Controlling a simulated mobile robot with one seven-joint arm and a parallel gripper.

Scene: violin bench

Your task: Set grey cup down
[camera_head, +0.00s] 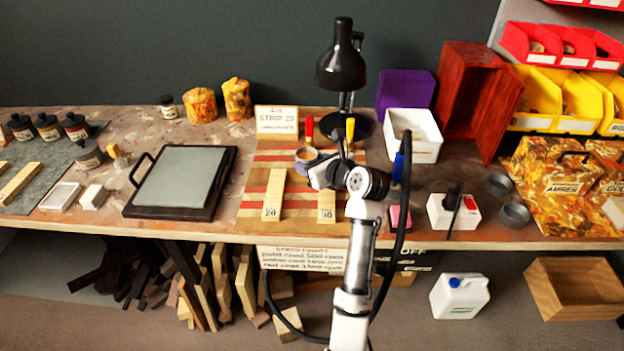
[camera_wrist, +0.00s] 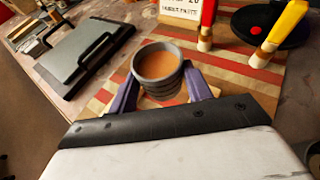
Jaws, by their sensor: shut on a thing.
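A small grey cup (camera_wrist: 158,68) with amber-brown liquid inside is between the two purple fingers of my gripper (camera_wrist: 160,88). The gripper is shut on its sides and the cup looks about upright. In the head view the cup (camera_head: 307,154) is over the rear middle of the red-and-tan striped board (camera_head: 255,214). Its underside is hidden, so I cannot tell whether it touches the board. Two more grey cups, one behind (camera_head: 498,185) and one in front (camera_head: 515,215), stand on the bench to the right.
Pale wood strips (camera_head: 275,193) lie on the striped board near my gripper. A red-handled brush (camera_wrist: 207,22) and a yellow-handled brush (camera_wrist: 281,32) stand close behind. A sign card (camera_head: 277,121), black lamp (camera_head: 342,70) and white bin (camera_head: 413,134) are around. A framed grey plate (camera_head: 183,179) is left.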

